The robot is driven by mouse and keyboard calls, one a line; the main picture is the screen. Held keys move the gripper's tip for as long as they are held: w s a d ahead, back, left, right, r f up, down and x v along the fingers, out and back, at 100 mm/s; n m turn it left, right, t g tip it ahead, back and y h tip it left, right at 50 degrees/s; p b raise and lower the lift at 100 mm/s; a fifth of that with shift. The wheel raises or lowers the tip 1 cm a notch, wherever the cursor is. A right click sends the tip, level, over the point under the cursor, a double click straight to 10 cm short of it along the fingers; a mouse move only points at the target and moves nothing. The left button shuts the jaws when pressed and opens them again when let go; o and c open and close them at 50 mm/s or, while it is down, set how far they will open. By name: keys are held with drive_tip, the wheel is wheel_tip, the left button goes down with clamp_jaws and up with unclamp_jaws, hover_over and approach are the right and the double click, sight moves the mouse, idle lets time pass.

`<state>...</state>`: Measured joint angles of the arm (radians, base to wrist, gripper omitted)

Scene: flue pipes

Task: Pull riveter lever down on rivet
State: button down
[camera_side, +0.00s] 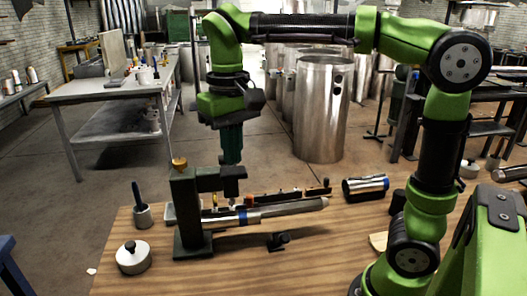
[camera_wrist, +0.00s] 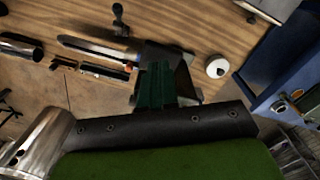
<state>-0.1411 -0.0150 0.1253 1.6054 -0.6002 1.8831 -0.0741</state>
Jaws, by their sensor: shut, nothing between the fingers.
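The riveter (camera_side: 186,215) is a dark upright frame on the wooden bench, with a dark upper arm and block (camera_side: 234,182) reaching right. I cannot tell which part of it is the lever. A grey pipe (camera_side: 285,210) with a blue band lies below the block; it also shows in the wrist view (camera_wrist: 88,47). No rivet can be made out. My gripper (camera_side: 232,161) points down with shut, empty dark green fingers just above the block; contact is unclear. In the wrist view my gripper (camera_wrist: 155,68) overlaps the riveter and hides part of it.
A white round lidded pot (camera_side: 133,258) and a grey cup (camera_side: 142,215) stand left of the riveter. A rack of small tools (camera_side: 275,199) lies behind the pipe. A shiny cylinder (camera_side: 365,188) lies to the right. A small black clamp (camera_side: 279,241) sits in front.

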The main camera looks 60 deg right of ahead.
sight(233, 170)
drive_tip(key=shift+f, duration=2.6)
drive_tip(key=shift+r, duration=3.6)
drive_tip(key=s+d+f+m+t+y, duration=0.1)
drive_tip(key=s+d+f+t+y, duration=0.1)
drive_tip(key=s+d+f+t, duration=0.3)
drive_tip(key=shift+s+d+f+t, duration=0.25)
drive_tip(key=shift+s+f+t, duration=0.85)
drive_tip(key=shift+s+f, duration=0.9)
